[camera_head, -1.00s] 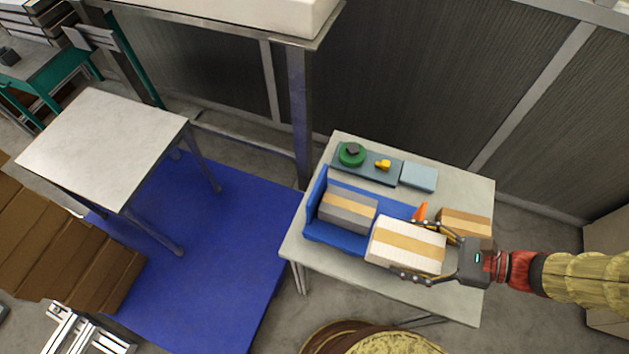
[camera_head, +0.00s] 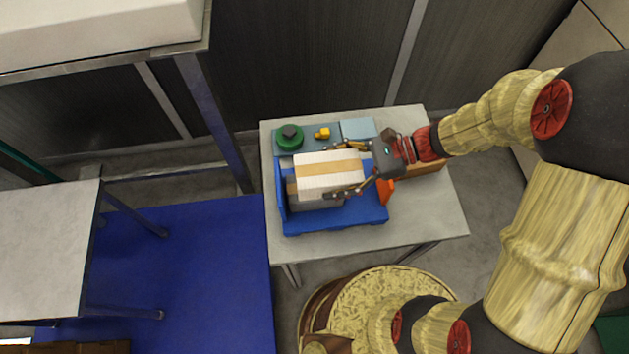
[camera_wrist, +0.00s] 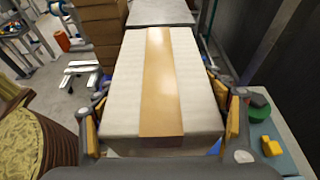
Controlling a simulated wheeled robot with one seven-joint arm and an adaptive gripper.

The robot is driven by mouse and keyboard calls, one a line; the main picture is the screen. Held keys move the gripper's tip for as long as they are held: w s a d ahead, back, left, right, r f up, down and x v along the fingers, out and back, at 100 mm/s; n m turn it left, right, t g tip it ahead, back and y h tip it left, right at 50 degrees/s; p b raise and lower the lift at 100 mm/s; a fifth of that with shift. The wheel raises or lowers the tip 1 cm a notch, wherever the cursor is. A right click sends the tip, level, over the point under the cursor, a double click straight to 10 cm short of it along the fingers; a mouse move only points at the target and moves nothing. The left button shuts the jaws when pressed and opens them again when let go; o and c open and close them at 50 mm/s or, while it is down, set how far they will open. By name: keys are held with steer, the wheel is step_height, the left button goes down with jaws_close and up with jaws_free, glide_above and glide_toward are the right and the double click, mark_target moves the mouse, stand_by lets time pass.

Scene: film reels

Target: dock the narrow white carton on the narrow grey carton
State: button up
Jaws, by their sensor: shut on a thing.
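The narrow white carton (camera_head: 313,181), with a tan tape stripe along its top, is between the fingers of my gripper (camera_head: 333,172), which is shut on its two long sides. It also fills the middle of the wrist view (camera_wrist: 125,85). The narrow grey carton (camera_head: 316,204) stands in the blue tray (camera_head: 362,215), beside the tray's raised left wall. The white carton is over the grey one and hides most of its top. Part of the grey carton's left end and front side shows. I cannot tell whether the two cartons touch.
Behind the tray are a green round thing (camera_head: 289,138), a small yellow thing (camera_head: 322,133) and a light blue box (camera_head: 357,129). An orange piece (camera_head: 386,191) and a brown carton (camera_head: 428,167) are to the right. The table's front right (camera_head: 420,220) is clear.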

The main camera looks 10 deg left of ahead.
steer(key=a+f, duration=0.1)
steer(key=w+a+f, duration=0.1)
steer(key=f, duration=0.1)
steer(key=a+f+b, duration=0.1)
steer(key=shift+w+f, duration=0.15)
steer(key=shift+w, duration=0.25)
steer(key=shift+w+a+f+b, duration=0.1)
steer(key=shift+f+b, duration=0.4)
steer(key=shift+f, duration=0.45)
steer(key=shift+w+a+f+b, duration=0.1)
steer(key=shift+f+b, duration=0.35)
steer(key=shift+f, duration=0.45)
steer(key=shift+f, duration=0.15)
steer(key=o, duration=1.4)
steer(key=shift+o, duration=0.4)
